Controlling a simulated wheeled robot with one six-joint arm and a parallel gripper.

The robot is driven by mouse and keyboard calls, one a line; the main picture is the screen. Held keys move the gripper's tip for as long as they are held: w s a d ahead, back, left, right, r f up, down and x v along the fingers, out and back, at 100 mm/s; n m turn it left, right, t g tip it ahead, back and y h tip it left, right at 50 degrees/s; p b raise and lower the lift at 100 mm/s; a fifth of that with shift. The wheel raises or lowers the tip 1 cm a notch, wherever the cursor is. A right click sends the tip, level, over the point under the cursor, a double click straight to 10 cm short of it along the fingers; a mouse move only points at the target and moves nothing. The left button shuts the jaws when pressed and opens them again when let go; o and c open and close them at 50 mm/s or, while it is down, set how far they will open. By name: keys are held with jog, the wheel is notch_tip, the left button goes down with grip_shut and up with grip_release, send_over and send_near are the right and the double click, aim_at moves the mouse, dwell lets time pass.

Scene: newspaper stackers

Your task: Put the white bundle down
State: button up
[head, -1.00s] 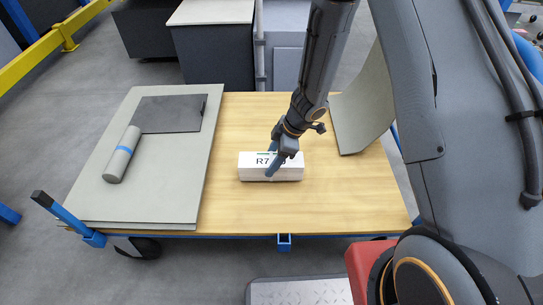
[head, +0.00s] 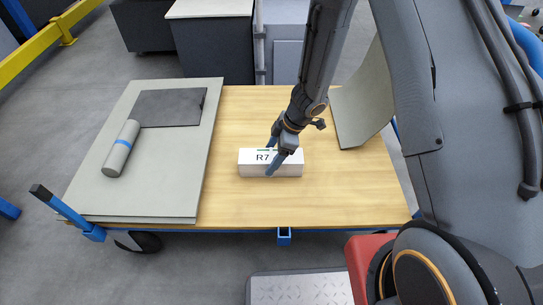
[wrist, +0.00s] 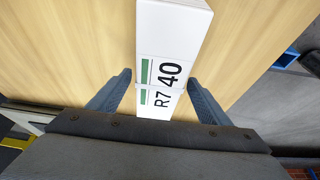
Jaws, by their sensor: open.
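The white bundle (head: 288,170) lies flat on the wooden top of a cart (head: 330,205), near its middle. Its printed face shows "R7" in the head view, and "R7 40" with green bars in the wrist view (wrist: 172,35). My gripper (head: 271,158) is open at the bundle, with its blue-grey fingers on either side of it. In the wrist view the fingers (wrist: 160,85) stand left and right of the bundle, with a gap visible beside each. Part of the bundle is hidden behind a finger in the head view.
A light panel (head: 357,112) leans at the right. Wood around the bundle is clear.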

jog(key=w+d+r+m+t+h+p, duration=0.1)
jog(key=d+r+m+t+h+p, duration=0.2)
jog(key=r, duration=0.7)
jog(key=w+d+r+m+t, duration=0.15)
jog(key=d+r, duration=0.25)
jog(key=r, duration=0.6)
jog(key=w+d+r+m+t+h+p, duration=0.1)
jog(key=w+d+r+m+h+p, duration=0.2)
jog(key=r, duration=0.7)
jog(key=s+a+r+m+g+y, duration=0.1)
jog(key=s+r+m+g, duration=0.1)
jog(key=s, duration=1.2)
jog(key=s+a+r+m+g+y+b, duration=0.1)
jog(key=s+r+m+g, duration=0.2)
jog(key=s, duration=1.1)
notch_tip(320, 180, up, 3)
jog(key=shift+s+a+f+m+g, duration=0.15)
jog(key=shift+a+f+m+g, duration=0.15)
jog(key=shift+m, duration=0.75)
jog(key=shift+d+r, duration=0.1)
